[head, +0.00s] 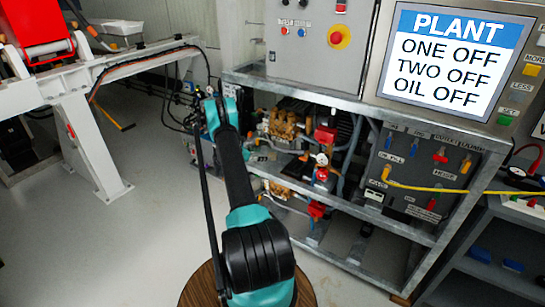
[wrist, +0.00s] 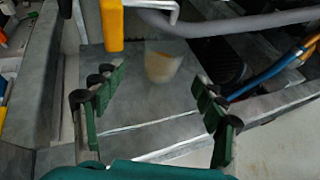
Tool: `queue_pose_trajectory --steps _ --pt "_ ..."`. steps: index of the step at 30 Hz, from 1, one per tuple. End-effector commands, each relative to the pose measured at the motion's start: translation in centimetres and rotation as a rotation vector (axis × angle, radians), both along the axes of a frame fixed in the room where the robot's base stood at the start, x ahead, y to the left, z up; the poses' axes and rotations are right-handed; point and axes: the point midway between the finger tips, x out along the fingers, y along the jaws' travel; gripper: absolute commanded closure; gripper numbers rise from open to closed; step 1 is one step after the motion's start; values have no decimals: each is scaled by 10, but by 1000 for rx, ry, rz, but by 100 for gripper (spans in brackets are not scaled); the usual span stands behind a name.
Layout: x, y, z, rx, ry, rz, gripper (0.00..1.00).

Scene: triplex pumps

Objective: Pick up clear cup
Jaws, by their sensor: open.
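The clear cup (wrist: 163,66) shows in the wrist view as a small see-through cup with a tan tint inside. It stands on a grey metal surface (wrist: 125,135), a little above the picture's middle. My gripper (wrist: 157,88) is open, with its green-padded fingers spread to the left and right of the picture. The cup appears in the gap between them, apart from both and seemingly farther off. In the head view my arm reaches toward the pump frame; I cannot make out the cup or the fingers there.
A yellow part (wrist: 112,24) and a grey hose (wrist: 225,24) hang close above the cup. Blue and orange hoses (wrist: 268,80) lie to its right. In the head view, pumps (head: 290,125) fill the metal frame (head: 350,105), below a plant screen (head: 450,60). Open floor lies left.

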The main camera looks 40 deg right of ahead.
Motion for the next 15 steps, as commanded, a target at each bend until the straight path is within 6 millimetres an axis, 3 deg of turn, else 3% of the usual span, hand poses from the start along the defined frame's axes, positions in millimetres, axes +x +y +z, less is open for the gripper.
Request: queue_pose_trajectory --steps 3,15 --pt "-1 -16 -7 0 -1 -1 28" --pt "-3 -42 -18 1 -1 -1 28"
